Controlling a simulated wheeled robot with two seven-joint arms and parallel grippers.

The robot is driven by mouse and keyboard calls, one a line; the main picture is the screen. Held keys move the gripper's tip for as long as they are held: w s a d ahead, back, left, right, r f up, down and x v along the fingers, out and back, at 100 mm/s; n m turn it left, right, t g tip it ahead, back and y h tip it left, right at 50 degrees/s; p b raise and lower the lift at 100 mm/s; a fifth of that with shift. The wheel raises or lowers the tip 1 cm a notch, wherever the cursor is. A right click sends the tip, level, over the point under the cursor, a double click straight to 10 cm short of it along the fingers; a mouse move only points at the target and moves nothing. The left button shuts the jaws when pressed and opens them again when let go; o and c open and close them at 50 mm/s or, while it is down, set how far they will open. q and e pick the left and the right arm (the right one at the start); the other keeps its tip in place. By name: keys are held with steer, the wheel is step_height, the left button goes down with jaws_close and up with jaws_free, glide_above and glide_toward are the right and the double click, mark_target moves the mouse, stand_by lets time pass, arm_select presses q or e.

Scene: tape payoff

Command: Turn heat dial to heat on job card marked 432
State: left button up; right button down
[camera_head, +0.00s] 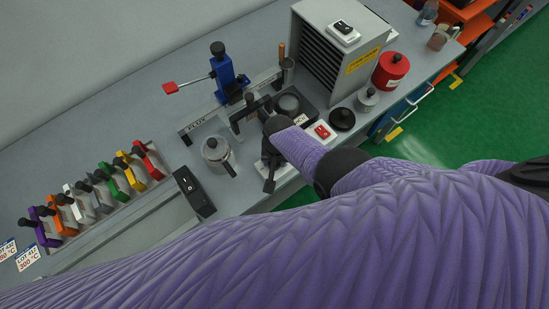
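My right arm comes in from the right, and its dark gripper (270,168) is over the front of the bench, beside a silver pot. The gap between its fingers cannot be made out. I cannot pick out the heat dial; my gripper and arm cover part of the bench there. Two white job cards, an upper one (7,250) and a lower one (28,257), lie at the far left, cut by the frame edge. They carry lot numbers and temperatures, too small to read surely; I cannot confirm 432 on either. My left gripper is not in view.
Coloured clamps (103,187) stand in a row at the left. A silver lidded pot (216,153), black switch box (193,190) and blue press (226,75) are near the gripper. A grey vented cabinet (335,55), red can (391,70) and red switch (322,131) stand farther right.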

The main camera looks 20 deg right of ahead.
steer(key=shift+c, duration=1.2)
jaws_free()
step_height(320, 180, up, 10)
steer(key=p, duration=0.8)
steer(key=shift+d, duration=0.3)
steer(key=shift+s, duration=0.15)
